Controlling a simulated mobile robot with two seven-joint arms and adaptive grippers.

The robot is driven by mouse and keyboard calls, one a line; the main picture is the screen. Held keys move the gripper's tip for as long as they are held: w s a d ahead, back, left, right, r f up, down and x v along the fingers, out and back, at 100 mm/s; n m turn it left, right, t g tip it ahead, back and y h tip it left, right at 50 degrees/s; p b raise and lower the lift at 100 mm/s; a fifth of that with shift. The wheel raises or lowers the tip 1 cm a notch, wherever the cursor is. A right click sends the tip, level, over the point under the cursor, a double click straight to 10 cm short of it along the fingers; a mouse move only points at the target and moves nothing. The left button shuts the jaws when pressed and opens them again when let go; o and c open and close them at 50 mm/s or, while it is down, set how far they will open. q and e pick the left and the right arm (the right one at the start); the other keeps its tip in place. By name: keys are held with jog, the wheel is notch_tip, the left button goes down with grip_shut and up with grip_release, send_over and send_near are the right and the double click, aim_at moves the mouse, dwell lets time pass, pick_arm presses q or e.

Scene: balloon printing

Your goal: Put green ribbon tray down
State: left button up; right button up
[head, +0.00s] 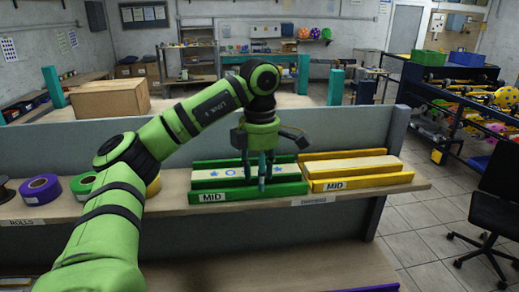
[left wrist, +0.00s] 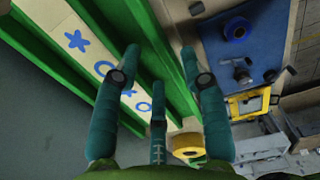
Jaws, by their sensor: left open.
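The green ribbon tray (head: 236,194) rests on the wooden shelf, with a MID label on its front wall. A pale ribbon with blue shapes (head: 222,173) lies in it. My left gripper (head: 262,172) reaches down over the right part of the tray, fingers apart. In the left wrist view the gripper's fingers (left wrist: 160,80) are spread, with the green tray (left wrist: 102,28) and its ribbon (left wrist: 84,48) at the left. Nothing shows held between the fingers. Whether a finger touches the tray wall is unclear. My right gripper is in neither view.
A yellow tray (head: 362,181) labelled MID stands just right of the green one. Purple (head: 39,189) and green (head: 83,186) ribbon rolls stand at the left of the shelf. A grey panel (head: 345,131) rises behind. A black chair (head: 496,205) is at the right.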

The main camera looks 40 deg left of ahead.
pick_arm(q)
notch_tip(320, 180, up, 9)
jog(key=shift+r+p, duration=0.2)
jog(key=shift+p, duration=0.2)
dwell(0.4)
jog(key=shift+d, duration=0.1)
